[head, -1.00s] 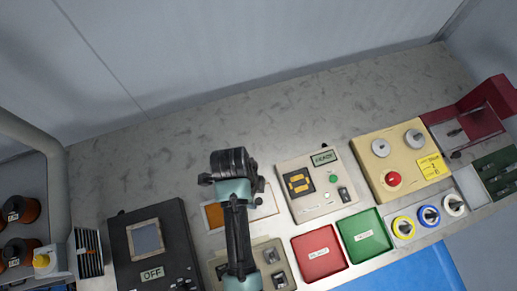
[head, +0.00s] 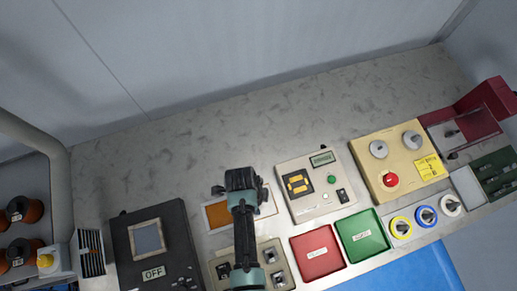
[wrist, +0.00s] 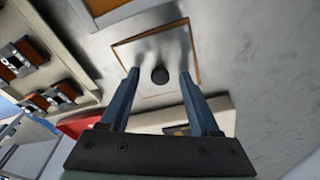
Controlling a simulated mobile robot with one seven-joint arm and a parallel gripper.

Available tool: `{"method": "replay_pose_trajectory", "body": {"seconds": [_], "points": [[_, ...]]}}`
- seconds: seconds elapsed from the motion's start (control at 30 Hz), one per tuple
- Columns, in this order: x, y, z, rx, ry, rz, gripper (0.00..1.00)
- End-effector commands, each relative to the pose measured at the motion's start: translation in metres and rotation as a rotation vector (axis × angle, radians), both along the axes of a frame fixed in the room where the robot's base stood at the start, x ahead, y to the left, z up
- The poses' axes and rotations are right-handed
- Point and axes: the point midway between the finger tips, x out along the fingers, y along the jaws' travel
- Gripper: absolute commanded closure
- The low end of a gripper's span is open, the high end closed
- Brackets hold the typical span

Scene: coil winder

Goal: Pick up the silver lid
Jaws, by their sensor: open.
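The silver lid (wrist: 146,92) is a flat, shiny square plate inside a thin brown border, with a round dark knob (wrist: 160,75) in its middle. My gripper (wrist: 159,76) is open and empty, its two blue fingers reaching to either side of the knob in the wrist view. I cannot tell whether the fingertips touch the lid. In the head view my gripper (head: 241,182) is over the worktop, and my wrist hides most of the lid; only part of the brown border shows to its right.
An orange square (head: 217,215) lies just left of the lid. A panel with a display (head: 315,187) stands right of it, and a switch panel (head: 277,258) in front. Red (head: 316,252) and green (head: 363,238) trays are farther right. The worktop behind is clear.

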Motion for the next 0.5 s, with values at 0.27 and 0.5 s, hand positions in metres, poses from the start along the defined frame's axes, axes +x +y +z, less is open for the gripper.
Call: {"method": "replay_pose_trajectory", "body": {"seconds": [0.27, 0.5], "points": [[0.0002, -0.0001, 0.0004, 0.000, 0.000, 0.000, 0.64], [0.0002, 0.0000, 0.0005, 0.000, 0.000, 0.000, 1.00]]}}
